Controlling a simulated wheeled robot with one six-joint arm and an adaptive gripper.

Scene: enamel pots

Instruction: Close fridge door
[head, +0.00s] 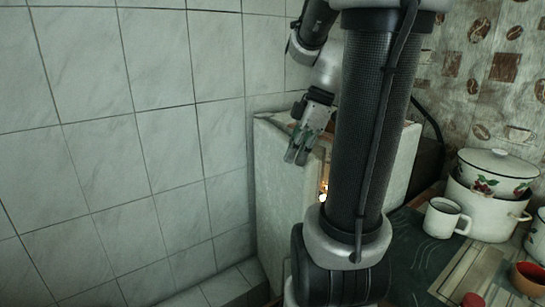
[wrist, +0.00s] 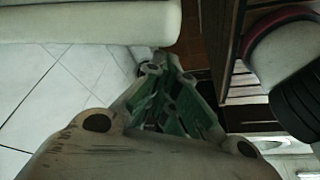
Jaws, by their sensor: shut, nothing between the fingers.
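The white fridge door (head: 279,190) stands ajar near the tiled wall, left of the fridge body (head: 403,165). A lit interior shows in a narrow gap at the door's right edge. My gripper (head: 296,157) points down in front of the door's upper part in the head view; I cannot tell whether it touches the door. Its fingers are together and hold nothing. In the wrist view, my gripper (wrist: 178,125) shows green pads. A white rounded edge at the upper left there may be the door. My arm hides part of the fridge.
A tiled wall (head: 150,130) rises close to the left of the door. A table at the right holds a white pot (head: 485,207), a bowl with a cherry pattern (head: 497,170) and a white mug (head: 443,217). Pale floor tiles (wrist: 55,85) show in the wrist view.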

